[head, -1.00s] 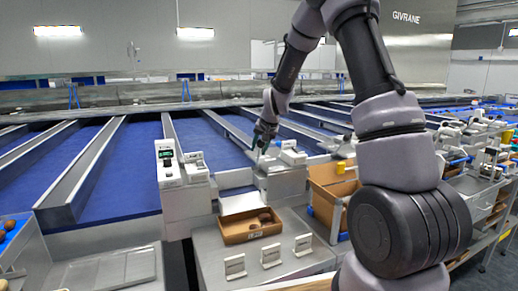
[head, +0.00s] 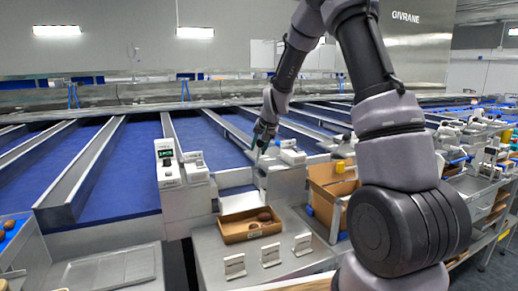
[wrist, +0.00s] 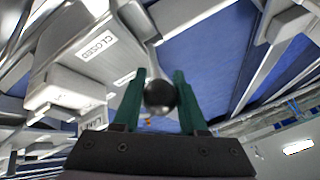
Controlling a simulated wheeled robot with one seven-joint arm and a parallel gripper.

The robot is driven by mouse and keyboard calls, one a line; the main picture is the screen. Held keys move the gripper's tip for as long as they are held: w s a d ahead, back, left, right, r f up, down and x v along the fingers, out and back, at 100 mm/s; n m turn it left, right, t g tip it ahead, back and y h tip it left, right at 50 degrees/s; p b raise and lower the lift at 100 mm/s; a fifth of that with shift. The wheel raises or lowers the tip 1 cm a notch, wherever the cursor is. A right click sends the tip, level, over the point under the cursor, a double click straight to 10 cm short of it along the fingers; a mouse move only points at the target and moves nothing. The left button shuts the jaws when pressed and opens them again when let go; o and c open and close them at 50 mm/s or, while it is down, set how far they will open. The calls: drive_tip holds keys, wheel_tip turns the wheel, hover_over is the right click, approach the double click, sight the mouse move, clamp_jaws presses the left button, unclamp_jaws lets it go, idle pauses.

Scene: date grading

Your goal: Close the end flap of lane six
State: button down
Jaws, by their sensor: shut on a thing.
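My gripper (head: 261,146) is at the machine housing on the right side of the lane mouth above the cardboard tray. In the wrist view its green fingers (wrist: 159,98) are shut around a dark round knob (wrist: 160,96) on a pale metal lever (wrist: 145,22). A label reading CLOSED (wrist: 97,45) is on the white housing beside the lever. The end flap (head: 238,202) is the pale plate at the lane mouth, just behind the tray. Its exact angle is hard to tell. The lane number is not legible.
A cardboard tray (head: 229,239) with a few brown dates sits on the steel shelf below the lane. A white unit with a green display (head: 167,156) stands left of the lane mouth. A larger cardboard box (head: 327,200) stands to the right. Blue lanes run back between steel dividers.

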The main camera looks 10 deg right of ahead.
drive_tip(key=shift+c, duration=2.3)
unclamp_jaws()
drive_tip(key=shift+s+r, duration=0.1)
drive_tip(key=shift+r, duration=0.05)
drive_tip(key=v, duration=1)
drive_tip(key=shift+s+r, duration=0.15)
drive_tip(key=shift+r, duration=0.1)
drive_tip(key=shift+d, duration=0.1)
drive_tip(key=s+d+r, duration=0.2)
drive_tip(key=s+r, duration=0.8)
drive_tip(key=s, duration=0.4)
drive_tip(key=s+r, duration=0.2)
drive_tip(key=s, duration=1.6)
drive_tip(key=shift+d+t, duration=0.4)
drive_tip(key=shift+d, duration=0.1)
